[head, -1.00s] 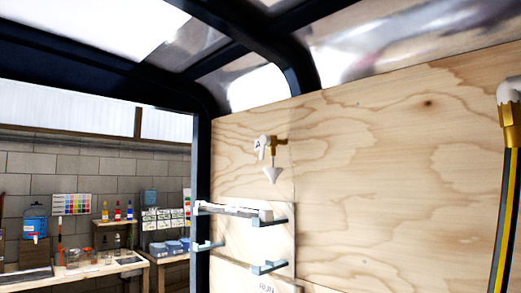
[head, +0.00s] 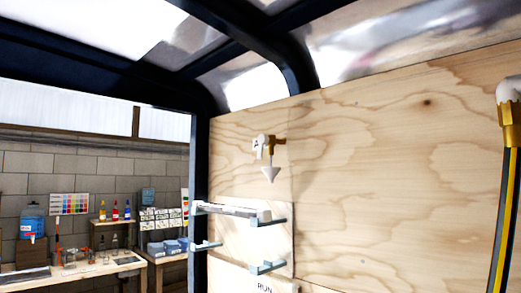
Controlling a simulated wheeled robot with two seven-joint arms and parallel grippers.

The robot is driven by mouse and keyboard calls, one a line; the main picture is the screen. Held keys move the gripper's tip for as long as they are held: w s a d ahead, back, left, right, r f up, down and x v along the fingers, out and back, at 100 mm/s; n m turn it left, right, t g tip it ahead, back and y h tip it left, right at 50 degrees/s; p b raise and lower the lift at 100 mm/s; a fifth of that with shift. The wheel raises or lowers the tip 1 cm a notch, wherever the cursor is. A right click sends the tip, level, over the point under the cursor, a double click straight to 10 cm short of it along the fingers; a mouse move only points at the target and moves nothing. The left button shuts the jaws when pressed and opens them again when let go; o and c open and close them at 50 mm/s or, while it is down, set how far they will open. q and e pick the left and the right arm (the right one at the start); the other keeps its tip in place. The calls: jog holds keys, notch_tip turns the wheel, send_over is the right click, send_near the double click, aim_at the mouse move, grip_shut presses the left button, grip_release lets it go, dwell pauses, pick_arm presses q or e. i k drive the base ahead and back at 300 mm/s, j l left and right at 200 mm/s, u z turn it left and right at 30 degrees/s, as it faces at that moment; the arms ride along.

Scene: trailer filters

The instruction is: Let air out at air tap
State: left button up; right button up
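The air tap (head: 273,144) is a small brass fitting on the plywood wall, left of the picture's middle in the head view. A white tag marked "A" (head: 257,147) hangs at its left side. A white cone-shaped piece (head: 270,174) points down below the tap on a thin stem. I cannot tell from here whether the tap is open or closed. Neither of my grippers shows in the head view.
A shelf on brackets (head: 232,211) juts from the wall below the tap, with more brackets (head: 268,267) under it. A yellow-striped black hose (head: 506,215) hangs at the right edge. Workbenches (head: 128,262) with bottles stand beyond the dark frame at left.

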aim_at(263, 139)
jog(key=i+j+z, duration=0.1)
jog(key=j, duration=0.2)
jog(key=i+j+z, duration=0.1)
jog(key=j, duration=0.2)
jog(key=i+j+z, duration=0.1)
jog(key=j, duration=0.2)
jog(key=i+j, duration=0.15)
jog(key=j, duration=0.2)
jog(key=z, duration=0.05)
